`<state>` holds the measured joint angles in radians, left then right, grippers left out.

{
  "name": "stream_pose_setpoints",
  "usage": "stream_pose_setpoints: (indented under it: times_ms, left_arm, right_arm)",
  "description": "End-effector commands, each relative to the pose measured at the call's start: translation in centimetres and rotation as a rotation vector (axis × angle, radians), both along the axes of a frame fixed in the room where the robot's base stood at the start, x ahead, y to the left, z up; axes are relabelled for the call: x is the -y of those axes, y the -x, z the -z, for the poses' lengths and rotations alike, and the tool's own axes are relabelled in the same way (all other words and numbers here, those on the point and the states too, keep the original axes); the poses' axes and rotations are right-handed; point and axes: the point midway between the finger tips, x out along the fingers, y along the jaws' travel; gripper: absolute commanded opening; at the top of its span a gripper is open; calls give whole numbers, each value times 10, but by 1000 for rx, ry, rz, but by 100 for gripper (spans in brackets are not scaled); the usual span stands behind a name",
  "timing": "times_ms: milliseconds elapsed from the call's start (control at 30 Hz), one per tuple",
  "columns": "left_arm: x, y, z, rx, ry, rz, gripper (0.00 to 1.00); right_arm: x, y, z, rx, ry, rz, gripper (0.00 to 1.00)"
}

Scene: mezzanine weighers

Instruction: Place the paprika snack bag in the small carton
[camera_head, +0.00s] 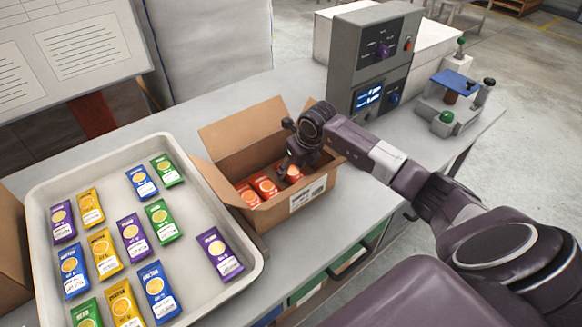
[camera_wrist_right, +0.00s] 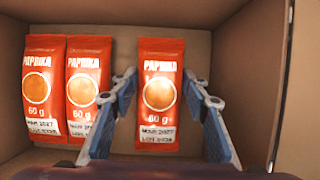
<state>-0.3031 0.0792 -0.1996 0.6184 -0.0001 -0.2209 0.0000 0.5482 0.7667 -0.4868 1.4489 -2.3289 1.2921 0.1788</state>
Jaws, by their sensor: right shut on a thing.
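The small carton (camera_head: 274,216) stands open on the table, flaps spread. My right gripper (camera_head: 288,168) reaches down into it and is shut on an orange-red paprika snack bag (camera_head: 294,174). In the right wrist view this bag (camera_wrist_right: 158,96) is upright in the picture between the two blue-grey fingers, inside the carton walls. Two more paprika bags, a left one (camera_wrist_right: 42,85) and a middle one (camera_wrist_right: 85,75), lie side by side to its left, with a gap before the held bag. Whether the held bag touches the carton floor is not clear. My left gripper is out of view.
A pale tray (camera_head: 252,276) with several purple, yellow, blue and green snack bags lies left of the carton. A grey weigher console (camera_head: 372,60) stands behind it to the right, with a smaller device (camera_head: 452,105) beyond. Some bare tabletop lies behind the tray.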

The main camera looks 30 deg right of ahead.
Motion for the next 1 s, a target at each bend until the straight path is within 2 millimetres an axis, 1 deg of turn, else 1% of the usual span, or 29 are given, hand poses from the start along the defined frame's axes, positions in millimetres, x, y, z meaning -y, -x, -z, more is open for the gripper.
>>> stream_pose_setpoints:
  times_ms: [200,233,367,633,733,767,867,967,1000]
  left_arm:
    - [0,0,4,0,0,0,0]
    - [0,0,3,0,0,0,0]
    - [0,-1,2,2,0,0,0]
    - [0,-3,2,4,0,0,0]
    - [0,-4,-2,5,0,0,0]
    - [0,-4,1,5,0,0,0]
    - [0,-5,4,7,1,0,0]
    - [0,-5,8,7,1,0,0]
    - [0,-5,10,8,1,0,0]
  right_arm:
    - [0,0,4,0,0,0,18]
    - [0,0,2,0,0,0,46]
    - [0,0,2,0,0,0,60]
    - [0,0,1,0,0,0,60]
    - [0,0,-3,0,0,0,60]
    - [1,1,-4,1,1,0,60]
    - [2,5,-16,4,1,0,60]
    - [2,13,-32,4,3,-1,60]
    - [3,15,-41,6,3,-1,60]
